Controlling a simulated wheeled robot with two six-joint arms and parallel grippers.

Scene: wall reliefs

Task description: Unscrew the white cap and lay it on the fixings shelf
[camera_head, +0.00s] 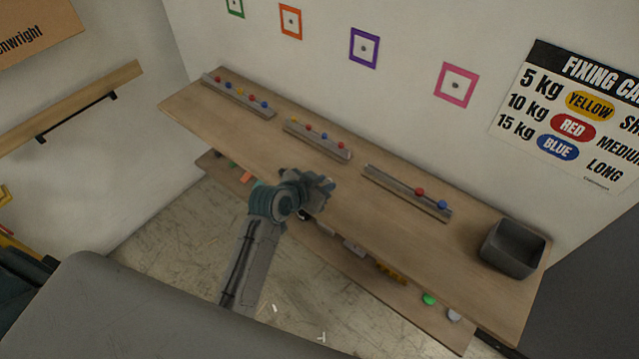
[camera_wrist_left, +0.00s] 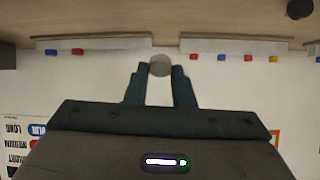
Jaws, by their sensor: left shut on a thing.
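My left gripper (camera_head: 322,190) is over the front middle of the long wooden shelf (camera_head: 480,270) in the head view. In the left wrist view its dark fingers (camera_wrist_left: 159,80) are shut on a round pale grey thing (camera_wrist_left: 159,65). I cannot tell for sure that this is the white cap. The head view shows no clear sight of it, as the gripper hides it. A whitish round thing (camera_head: 453,315) lies on the lower shelf (camera_head: 385,295), beside a green round one (camera_head: 428,298). My right gripper is not in view.
Grey rails (camera_head: 390,187) with red, blue and yellow pegs run along the shelf's back. A dark grey bin (camera_head: 513,248) stands at its right end. Coloured square frames (camera_head: 364,48) and a fixings chart (camera_head: 570,115) are on the wall. The shelf is bare between rails and front edge.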

